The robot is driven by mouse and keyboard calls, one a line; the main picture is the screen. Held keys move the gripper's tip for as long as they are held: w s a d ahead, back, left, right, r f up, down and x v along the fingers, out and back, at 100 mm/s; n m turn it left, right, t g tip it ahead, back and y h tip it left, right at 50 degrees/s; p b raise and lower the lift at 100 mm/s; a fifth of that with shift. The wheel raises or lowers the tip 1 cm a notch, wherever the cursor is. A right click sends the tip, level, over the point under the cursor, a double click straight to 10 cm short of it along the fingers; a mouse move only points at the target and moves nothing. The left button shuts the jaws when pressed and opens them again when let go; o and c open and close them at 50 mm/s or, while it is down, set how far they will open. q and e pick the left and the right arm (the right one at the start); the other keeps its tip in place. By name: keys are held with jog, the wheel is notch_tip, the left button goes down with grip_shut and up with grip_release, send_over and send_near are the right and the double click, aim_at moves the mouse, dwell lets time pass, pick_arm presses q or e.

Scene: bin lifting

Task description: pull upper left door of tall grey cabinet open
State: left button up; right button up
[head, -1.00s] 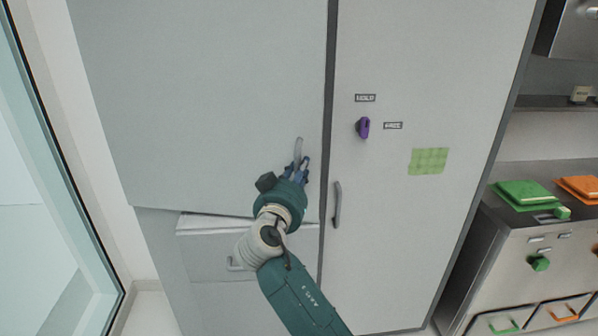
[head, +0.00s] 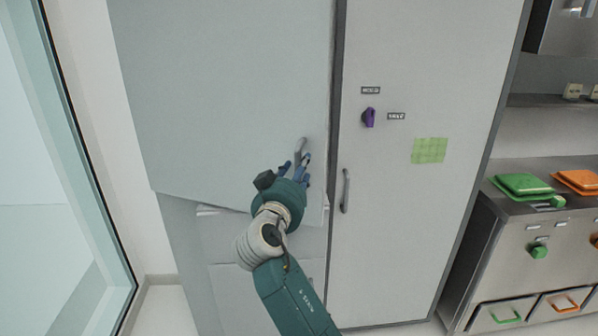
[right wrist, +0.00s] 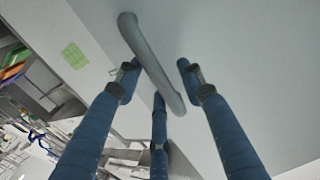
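The upper left door (head: 225,90) of the tall grey cabinet is a plain light grey panel standing ajar, its bottom edge slanting out over the lower front. Its grey bar handle (head: 301,150) is near its right edge. My right gripper (head: 300,168) is at the lower part of this handle. In the right wrist view, the handle (right wrist: 150,60) passes between the spread blue fingers (right wrist: 158,78). One finger is close on its left, one is apart on its right, and the third reaches underneath; contact is unclear. My left gripper is out of view.
The right cabinet door (head: 430,80) is closed, with a purple knob (head: 369,117), a handle (head: 346,190) and a green note (head: 429,150). A lower front (head: 225,235) sits below the open door. A glass panel (head: 60,150) stands at left, a steel unit (head: 530,235) at right.

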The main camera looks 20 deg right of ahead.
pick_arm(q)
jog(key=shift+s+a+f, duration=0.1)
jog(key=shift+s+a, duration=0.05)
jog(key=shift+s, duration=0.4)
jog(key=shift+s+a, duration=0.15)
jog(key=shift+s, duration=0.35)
pick_arm(e)
send_near(303, 124)
jog(key=x, duration=0.5)
